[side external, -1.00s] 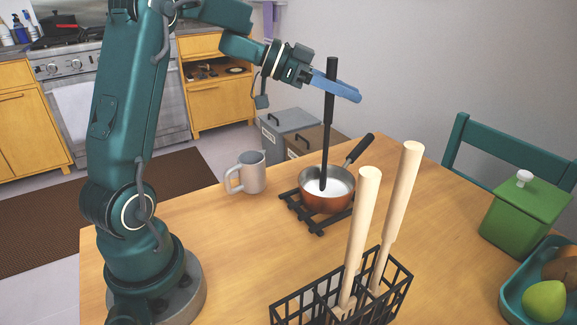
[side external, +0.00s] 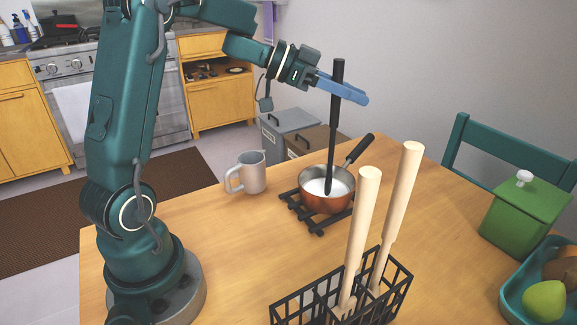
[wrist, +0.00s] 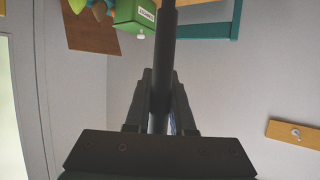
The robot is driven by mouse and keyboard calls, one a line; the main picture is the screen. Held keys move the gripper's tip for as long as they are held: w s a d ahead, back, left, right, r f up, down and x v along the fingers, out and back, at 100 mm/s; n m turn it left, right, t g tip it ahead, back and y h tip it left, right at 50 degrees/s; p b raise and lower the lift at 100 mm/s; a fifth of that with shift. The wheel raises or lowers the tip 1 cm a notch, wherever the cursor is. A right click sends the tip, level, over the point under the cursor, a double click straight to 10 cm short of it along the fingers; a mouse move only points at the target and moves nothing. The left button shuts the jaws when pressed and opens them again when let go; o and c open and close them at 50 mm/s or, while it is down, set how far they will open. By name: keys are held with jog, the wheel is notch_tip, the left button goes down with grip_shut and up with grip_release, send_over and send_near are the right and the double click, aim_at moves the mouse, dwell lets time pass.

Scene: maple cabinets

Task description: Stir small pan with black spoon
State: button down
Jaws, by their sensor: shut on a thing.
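A small copper pan (side external: 318,203) with a dark handle and white contents sits on a black trivet (side external: 296,208) near the table's far edge. My gripper (side external: 345,90), with blue fingers, is shut on the black spoon (side external: 334,140) near its upper end. The spoon stands nearly upright, with its lower end inside the pan in the white contents. The spoon's tip is hidden there. In the wrist view the spoon's dark shaft (wrist: 165,55) runs between the fingers (wrist: 160,105); the pan is out of that view.
A grey mug (side external: 249,173) stands left of the pan. A black wire rack (side external: 290,310) with two tall wooden-handled tools (side external: 362,220) stands in front. A green canister (side external: 520,220) and a teal tray of fruit (side external: 512,300) are at the right.

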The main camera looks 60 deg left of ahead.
jog(key=shift+s, duration=0.25)
notch_tip(320, 180, up, 12)
dwell(1.2)
dwell(0.4)
